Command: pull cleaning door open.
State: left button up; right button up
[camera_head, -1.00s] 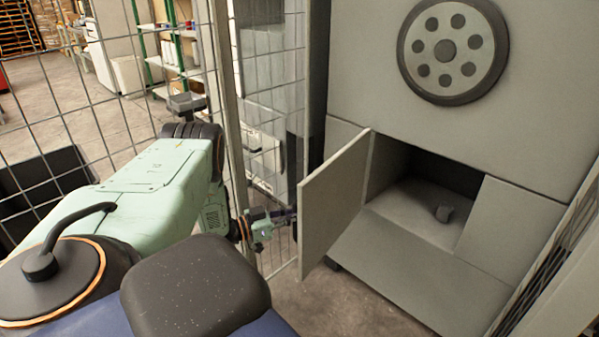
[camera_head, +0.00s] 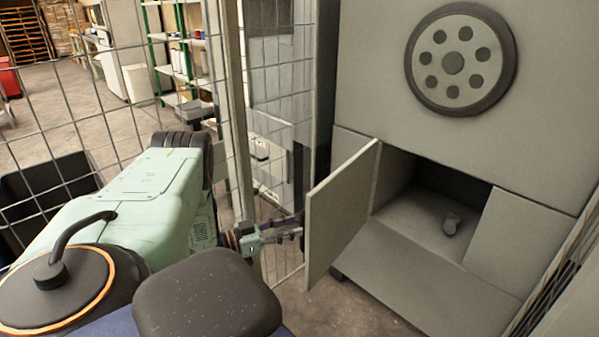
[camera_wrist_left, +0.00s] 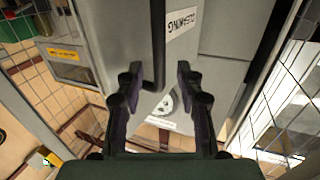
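The cleaning door (camera_head: 340,212), a flat grey panel, stands swung open at the lower left of the grey machine in the head view. Its outer face, with a "CLEANING" label (camera_wrist_left: 182,20), shows in the left wrist view. A dark bar handle (camera_wrist_left: 159,45) runs down that face and bends near its lower end. My left gripper (camera_head: 296,230) is beside the door's outer side. In the left wrist view its two fingers (camera_wrist_left: 158,82) are spread, with the handle's lower end between them in the picture. I cannot tell whether they touch it. My right gripper is not in view.
A wire fence (camera_head: 90,130) with a post (camera_head: 236,120) stands close to my left arm. Bare floor (camera_head: 350,308) lies below the door.

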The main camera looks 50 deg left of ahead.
pick_arm(q)
jog(key=shift+v, duration=1.65)
